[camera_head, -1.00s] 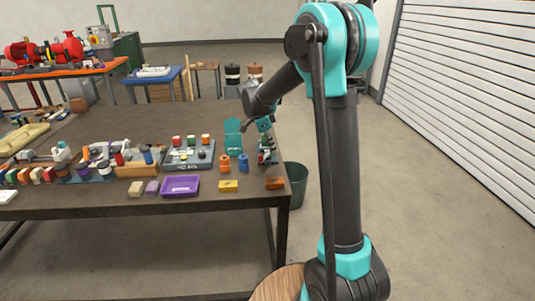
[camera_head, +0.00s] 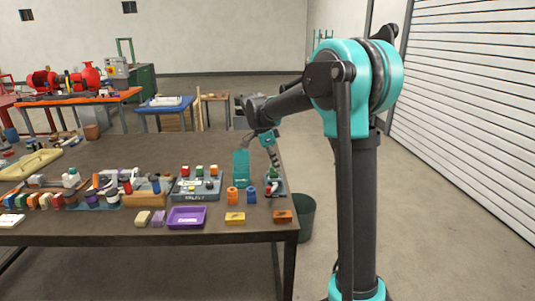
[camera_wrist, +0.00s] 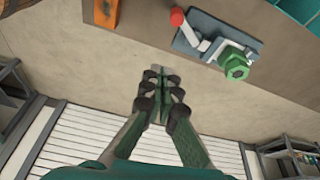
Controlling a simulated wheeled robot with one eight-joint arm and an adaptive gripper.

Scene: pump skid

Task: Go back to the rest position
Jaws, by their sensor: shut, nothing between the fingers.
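My gripper (camera_head: 275,160) hangs from my bent arm above the right end of the dark workbench (camera_head: 110,235) in the head view. In the wrist view its fingers (camera_wrist: 160,78) are shut together with nothing between them. A small grey fixture (camera_wrist: 205,38) with a red-ended lever and a green hex part (camera_wrist: 235,66) lies beyond the fingertips, up and to the right. The fingers look apart from it. In the head view this fixture (camera_head: 276,188) stands at the bench's right end, just below the gripper.
A teal bin (camera_head: 241,166) stands left of the gripper. Orange and blue parts (camera_head: 232,195), a purple tray (camera_head: 187,217) and yellow and orange blocks lie near the front edge. A dark green bucket (camera_head: 307,217) stands on the floor right of the bench. Floor further right is clear.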

